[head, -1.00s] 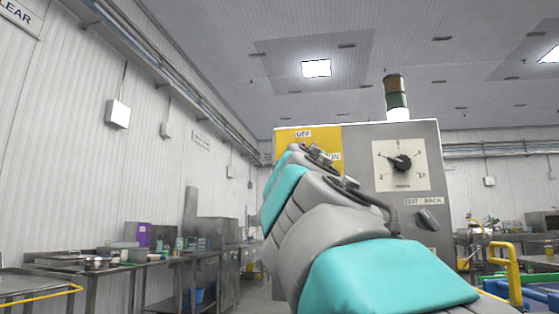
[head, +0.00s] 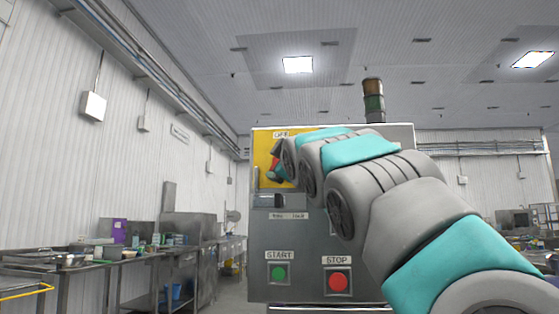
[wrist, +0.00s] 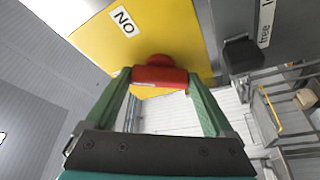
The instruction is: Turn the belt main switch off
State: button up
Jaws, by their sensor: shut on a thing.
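The belt main switch is a red handle (wrist: 160,77) on a yellow plate (wrist: 187,38) of the grey control cabinet. My gripper (wrist: 160,80) is shut on the red handle, with one green finger at each end of it in the wrist view. The ON label (wrist: 124,21) shows upside down at the upper left of the plate there. In the head view my gripper (head: 273,172) is at the yellow plate (head: 262,142), below the partly covered OFF label (head: 281,134). My arm hides much of the plate, so the handle's exact angle is unclear.
Below the plate sit a dark knob (head: 268,200), a green START button (head: 279,273) and a red STOP button (head: 338,282). A signal tower (head: 373,100) stands on top. A dark block (wrist: 242,53) juts out near the handle. Steel tables (head: 70,268) stand left.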

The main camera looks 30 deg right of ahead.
jog(key=shift+n+g+y, duration=0.35)
jog(key=shift+n+g, duration=0.15)
jog(key=shift+n, duration=0.95)
jog(key=shift+n+g+y, duration=0.35)
jog(key=shift+n+g, duration=0.15)
jog(key=shift+n, duration=0.95)
jog(key=shift+r+n, duration=0.1)
jog(key=shift+n, duration=0.4)
jog(key=o, duration=1.1)
jog(key=shift+s, duration=0.1)
jog(key=b+v, duration=0.1)
jog(key=v, duration=0.6)
jog(key=shift+s+r, duration=0.1)
jog(key=shift+s, duration=0.25)
